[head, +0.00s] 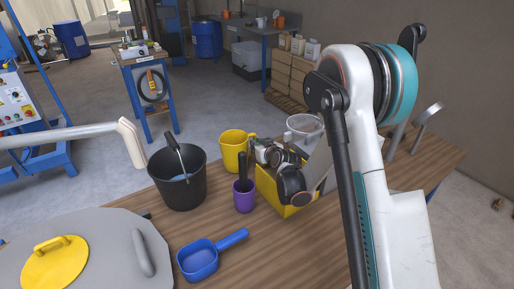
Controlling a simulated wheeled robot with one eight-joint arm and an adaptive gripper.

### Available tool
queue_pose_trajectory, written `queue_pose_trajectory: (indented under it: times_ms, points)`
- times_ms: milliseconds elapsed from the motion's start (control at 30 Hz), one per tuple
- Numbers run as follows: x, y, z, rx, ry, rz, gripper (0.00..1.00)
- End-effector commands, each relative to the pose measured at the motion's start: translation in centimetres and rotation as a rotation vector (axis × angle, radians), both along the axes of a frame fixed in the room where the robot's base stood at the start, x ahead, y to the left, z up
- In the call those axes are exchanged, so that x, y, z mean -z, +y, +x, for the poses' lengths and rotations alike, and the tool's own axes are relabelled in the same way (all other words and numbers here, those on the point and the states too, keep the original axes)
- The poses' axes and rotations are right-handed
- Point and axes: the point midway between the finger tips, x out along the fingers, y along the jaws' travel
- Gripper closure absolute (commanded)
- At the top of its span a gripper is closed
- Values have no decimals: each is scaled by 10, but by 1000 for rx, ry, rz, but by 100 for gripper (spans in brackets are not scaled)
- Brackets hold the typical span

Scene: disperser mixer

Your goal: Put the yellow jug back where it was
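The yellow jug (234,152) stands upright on the wooden table (255,258), near its back edge. It is between the black bucket (180,187) on its left and the yellow box (267,191) on its right. Its handle points right, and its lower front is partly covered by the things in front of it. My white and teal arm rises on the right side of the view and hides part of the table. My gripper cannot be made out in this view.
A purple cup (243,200) holding dark-handled tools stands in front of the jug. A blue scoop (200,259) lies nearer. A grey lid (100,245) with a yellow cover (54,262) fills the lower left. A clear tub (303,127) stands behind the yellow box. Bare tabletop shows right of the scoop.

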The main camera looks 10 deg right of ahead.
Motion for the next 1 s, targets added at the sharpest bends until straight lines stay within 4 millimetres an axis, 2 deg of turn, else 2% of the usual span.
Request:
queue_pose_trajectory:
  times_ms: [200, 233, 300, 333, 733, 1000]
  points:
    - [2, 0, 0, 0, 0, 0, 100]
    - [2, 0, 0, 0, 0, 0, 85]
    - [2, 0, 0, 0, 0, 0, 70]
    - [2, 0, 0, 0, 0, 0, 68]
    - [-2, 0, -2, 0, 0, 0, 68]
    - [-20, -8, -39, 0, 0, 1, 68]
